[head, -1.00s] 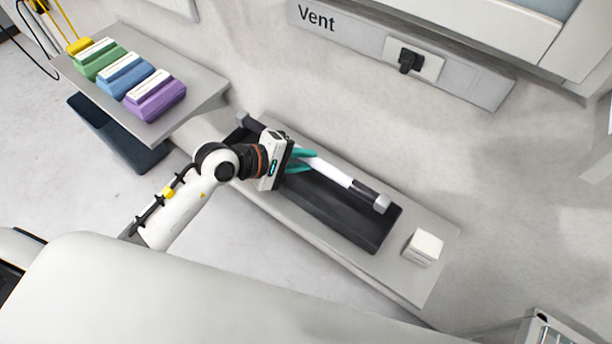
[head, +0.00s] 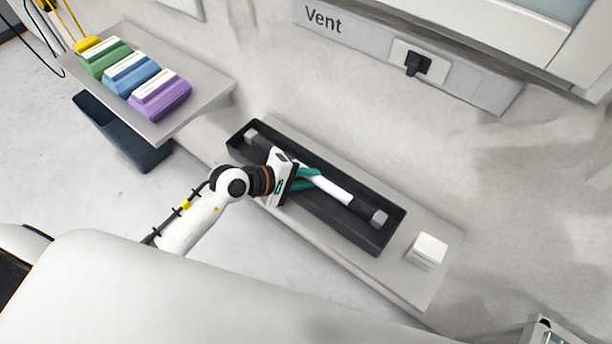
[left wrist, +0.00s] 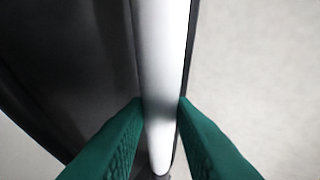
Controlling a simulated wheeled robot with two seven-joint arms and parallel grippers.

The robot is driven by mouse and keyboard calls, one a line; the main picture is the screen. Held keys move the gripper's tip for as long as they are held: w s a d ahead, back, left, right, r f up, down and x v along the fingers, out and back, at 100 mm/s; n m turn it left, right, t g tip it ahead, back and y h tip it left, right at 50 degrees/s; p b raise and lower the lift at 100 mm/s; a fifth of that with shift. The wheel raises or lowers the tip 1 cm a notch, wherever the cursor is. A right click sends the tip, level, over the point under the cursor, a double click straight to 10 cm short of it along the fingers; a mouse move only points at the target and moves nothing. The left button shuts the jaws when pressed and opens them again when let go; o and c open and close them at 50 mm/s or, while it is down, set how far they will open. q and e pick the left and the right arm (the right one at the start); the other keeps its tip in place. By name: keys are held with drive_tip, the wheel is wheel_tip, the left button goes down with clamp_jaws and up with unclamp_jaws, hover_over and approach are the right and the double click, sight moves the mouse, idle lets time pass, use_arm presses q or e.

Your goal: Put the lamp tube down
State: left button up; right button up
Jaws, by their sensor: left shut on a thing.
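The lamp tube (head: 333,189) is white with dark sections and grey end caps. In the head view it lies lengthwise over the long black tray (head: 318,219), within the tray's outline. I cannot tell whether it touches the tray floor. My left gripper (head: 306,179) is shut on the tube near its middle, with green fingers on either side. In the left wrist view the white tube (left wrist: 162,70) runs between the two green fingertips (left wrist: 161,108), with the dark tray beside it. My right gripper is not in view.
The tray sits on a grey shelf (head: 432,284) along the wall, with a small white box (head: 427,251) at its right end. Another shelf (head: 215,88) at upper left holds purple (head: 162,98), blue and green packs. A dark bin (head: 120,135) is below it.

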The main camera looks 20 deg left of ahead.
use_arm(q)
drive_tip(key=shift+f, duration=0.3)
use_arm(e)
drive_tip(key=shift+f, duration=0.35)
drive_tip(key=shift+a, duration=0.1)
use_arm(q)
drive_tip(key=o, duration=0.5)
drive_tip(key=shift+c, duration=0.2)
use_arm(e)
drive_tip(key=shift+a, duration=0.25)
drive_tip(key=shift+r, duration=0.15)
